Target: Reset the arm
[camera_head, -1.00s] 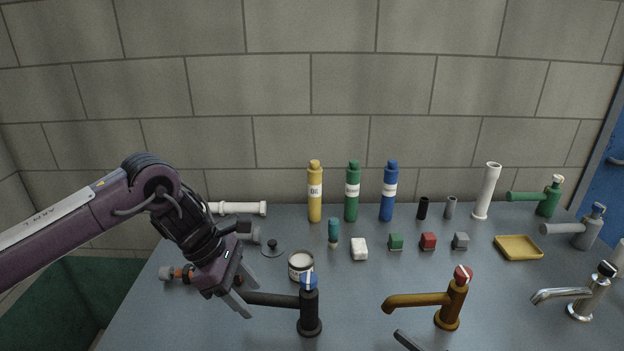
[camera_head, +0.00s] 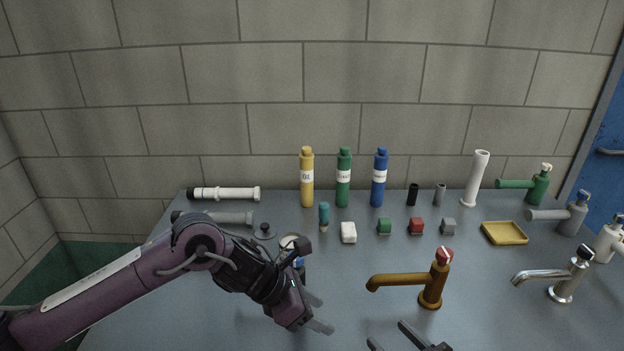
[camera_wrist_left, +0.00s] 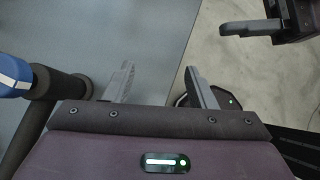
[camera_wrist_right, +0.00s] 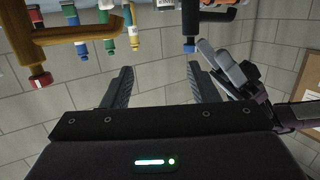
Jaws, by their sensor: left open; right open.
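My left gripper (camera_head: 326,314) is open and empty over the front middle of the counter, its fingers pointing right. In the left wrist view its two fingers (camera_wrist_left: 160,82) stand apart, with counter and floor beyond. My right gripper (camera_head: 387,335) is open at the bottom edge, just right of the left one, with only its fingertips showing. In the right wrist view its fingers (camera_wrist_right: 158,84) are apart with wall between them. The left arm (camera_wrist_right: 235,75) shows close by on the right there. The right gripper also shows at the top right of the left wrist view.
A brown faucet (camera_head: 432,285) stands behind the right gripper. A black faucet with a blue top (camera_wrist_left: 14,78) is beside the left gripper, mostly hidden in the head view. A chrome faucet (camera_head: 566,278) is further right. Bottles, small blocks and a yellow tray (camera_head: 503,233) stand behind.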

